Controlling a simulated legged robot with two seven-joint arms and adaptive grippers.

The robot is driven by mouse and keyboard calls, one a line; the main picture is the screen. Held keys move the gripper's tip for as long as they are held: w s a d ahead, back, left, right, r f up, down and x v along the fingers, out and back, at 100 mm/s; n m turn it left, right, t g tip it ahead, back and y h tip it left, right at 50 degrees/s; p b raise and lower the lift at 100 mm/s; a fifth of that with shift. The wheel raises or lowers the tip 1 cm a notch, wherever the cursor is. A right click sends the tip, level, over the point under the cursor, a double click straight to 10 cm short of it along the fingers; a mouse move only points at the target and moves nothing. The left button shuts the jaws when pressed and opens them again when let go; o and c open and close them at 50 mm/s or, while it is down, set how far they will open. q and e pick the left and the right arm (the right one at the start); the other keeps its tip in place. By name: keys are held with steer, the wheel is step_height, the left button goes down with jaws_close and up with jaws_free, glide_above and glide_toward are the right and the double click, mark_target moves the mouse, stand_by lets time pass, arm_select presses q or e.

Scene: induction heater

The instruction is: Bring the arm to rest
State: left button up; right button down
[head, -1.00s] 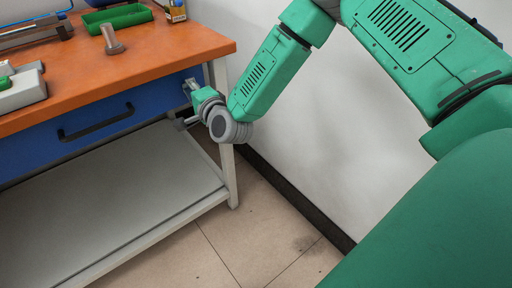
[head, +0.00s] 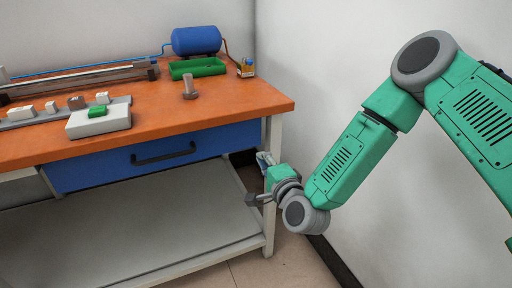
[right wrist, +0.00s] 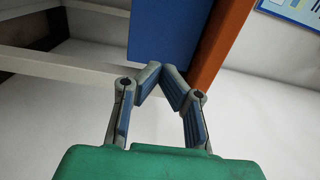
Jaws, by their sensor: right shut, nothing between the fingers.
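My right arm (head: 340,165) is green with grey joints and comes in from the right in the head view. Its gripper (head: 263,158) is beside the right end of the workbench, below the orange top (head: 240,98) and near the front right leg. In the right wrist view the gripper (right wrist: 161,72) has its fingertips together with nothing between them, in front of the blue drawer side (right wrist: 165,35). Whether it touches the bench cannot be told. My left gripper is not in view.
The bench carries a white box with a green button (head: 99,121), a metal bolt-like part (head: 189,88), a green tray (head: 197,68), a blue tank (head: 196,41) and a long rail (head: 80,80). A lower shelf (head: 150,230) lies below. A white wall stands behind the arm.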

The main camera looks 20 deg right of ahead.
steer(key=s+a+f+n+g+y+p, duration=0.25)
steer(key=s+f+n+g, duration=0.3)
steer(key=s, duration=0.35)
steer(key=s+a+f+n+g+y+p, duration=0.1)
steer(key=s+a+f+n+g+p, duration=0.35)
steer(key=s, duration=0.45)
steer(key=s+d+f+n+g+h+p, duration=0.1)
steer(key=s+d+n+g, duration=0.2)
steer(key=s, duration=0.6)
steer(key=s+d+f+n+g+h+p, duration=0.1)
steer(key=s+d+n+g, duration=0.3)
steer(key=s, duration=0.6)
steer(key=d+n+h+p, duration=0.1)
steer(key=d, duration=0.1)
steer(key=shift+d+f+n, duration=0.3)
steer(key=shift+f, duration=0.05)
steer(key=shift+h, duration=0.25)
